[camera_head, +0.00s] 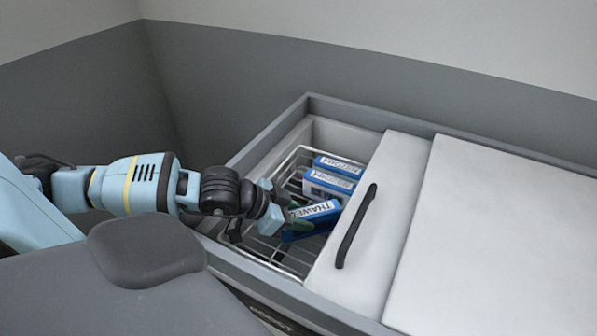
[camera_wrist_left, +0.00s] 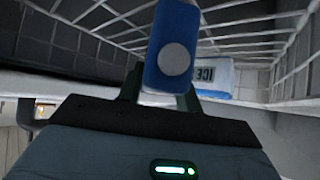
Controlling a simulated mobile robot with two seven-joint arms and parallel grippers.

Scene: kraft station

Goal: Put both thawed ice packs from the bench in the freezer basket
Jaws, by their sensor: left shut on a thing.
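My left gripper (camera_head: 280,212) reaches into the open end of the freezer and is shut on a blue ice pack (camera_head: 312,222) with a white label reading "THAWE…". The held pack is tilted and is inside or just over the wire freezer basket (camera_head: 262,249); I cannot tell whether it touches the basket. In the left wrist view the held pack (camera_wrist_left: 172,48) shows its blue end with a pale round cap between the fingers. Two more blue and white packs, a farther one (camera_head: 338,166) and a nearer one (camera_head: 327,184), lie in the basket's back part. My right gripper is not in view.
The freezer's sliding lid (camera_head: 385,225) with a black handle (camera_head: 356,226) covers the space right of the basket. A second pale lid (camera_head: 510,240) lies farther right. The grey freezer rim (camera_head: 262,140) surrounds the opening. The basket's front part shows bare wire.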

